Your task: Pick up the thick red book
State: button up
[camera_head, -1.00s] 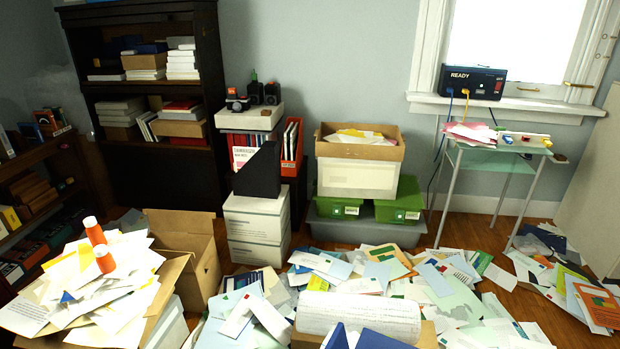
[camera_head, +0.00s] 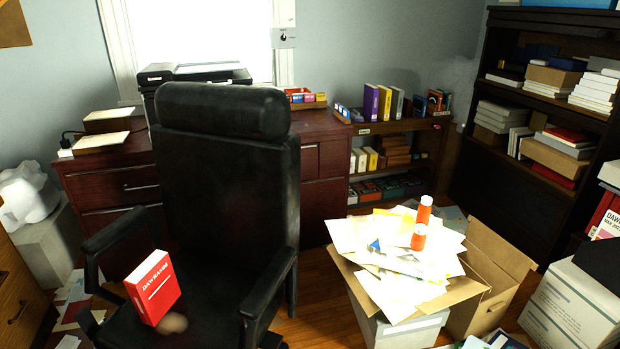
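A thick red book (camera_head: 153,287) with white lettering on its cover stands upright, slightly tilted, on the seat of the black office chair (camera_head: 225,190). It is at the lower left of the head view, near the chair's left armrest. A small round brownish thing (camera_head: 173,323) shows just below the book; I cannot tell what it is. My gripper is not in view.
Bookshelves (camera_head: 545,75) stand at the right. Some floor shows between chair and box.

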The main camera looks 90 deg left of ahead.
aim_at(153, 288)
jog(key=u, duration=2.6)
jog(key=k, duration=0.45)
jog(key=u, duration=0.1)
jog(key=i, duration=0.7)
jog(key=u, duration=1.45)
